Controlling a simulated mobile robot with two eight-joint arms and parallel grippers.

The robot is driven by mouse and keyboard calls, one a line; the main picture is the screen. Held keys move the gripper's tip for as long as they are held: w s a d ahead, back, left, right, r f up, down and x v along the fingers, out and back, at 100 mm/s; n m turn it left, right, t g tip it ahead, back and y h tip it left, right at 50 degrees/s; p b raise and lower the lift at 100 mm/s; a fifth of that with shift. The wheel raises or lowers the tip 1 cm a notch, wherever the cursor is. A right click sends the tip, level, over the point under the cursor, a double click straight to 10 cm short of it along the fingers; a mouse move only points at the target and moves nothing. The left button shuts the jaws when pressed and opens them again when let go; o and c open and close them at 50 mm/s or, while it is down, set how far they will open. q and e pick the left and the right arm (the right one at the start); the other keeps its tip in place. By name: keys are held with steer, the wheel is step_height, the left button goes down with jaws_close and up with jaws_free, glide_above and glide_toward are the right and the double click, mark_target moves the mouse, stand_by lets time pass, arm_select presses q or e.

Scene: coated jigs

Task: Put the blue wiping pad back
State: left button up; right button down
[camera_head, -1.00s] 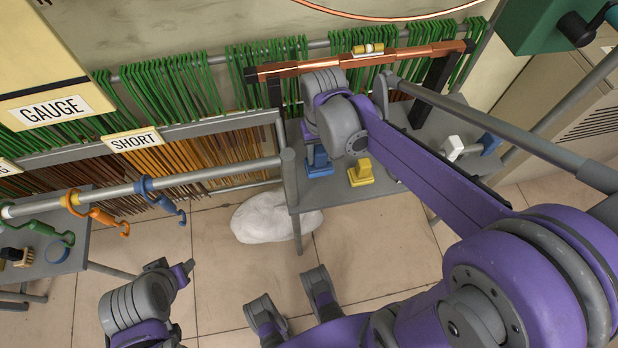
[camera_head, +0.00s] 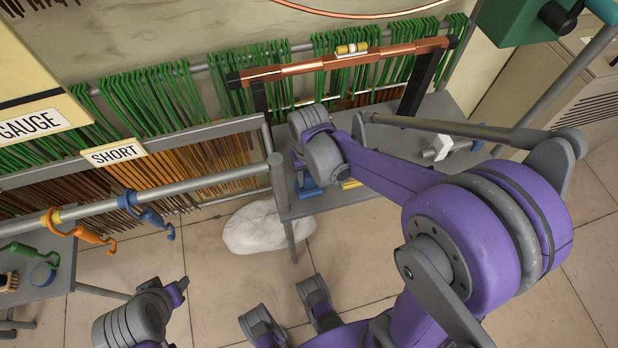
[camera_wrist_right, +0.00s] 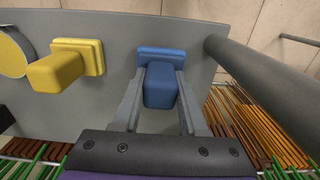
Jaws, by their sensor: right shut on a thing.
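The blue wiping pad (camera_wrist_right: 160,88) is a blue block on a wider blue base. In the right wrist view it stands over the grey bench top, with my right gripper (camera_wrist_right: 161,74) shut on its block, one finger on each side. I cannot tell whether its base touches the bench. In the head view only a blue bit (camera_head: 310,190) shows below my right wrist, near the bench's front edge; the fingers are hidden there. My left wrist (camera_head: 140,312) is low at the left, away from the bench, and its jaws do not show clearly.
A yellow pad (camera_wrist_right: 70,65) stands beside the blue one on the grey bench (camera_head: 345,202). A round-faced thing (camera_wrist_right: 12,55) stands beyond it. A post (camera_head: 279,180) rises at the bench's left corner, close to orange rods (camera_wrist_right: 250,125). A white bag (camera_head: 255,228) lies below.

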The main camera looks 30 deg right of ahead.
steer(key=shift+f, duration=0.2)
steer(key=shift+f, duration=0.35)
steer(key=shift+c, duration=2.2)
jaws_free()
steer(key=shift+r, duration=0.15)
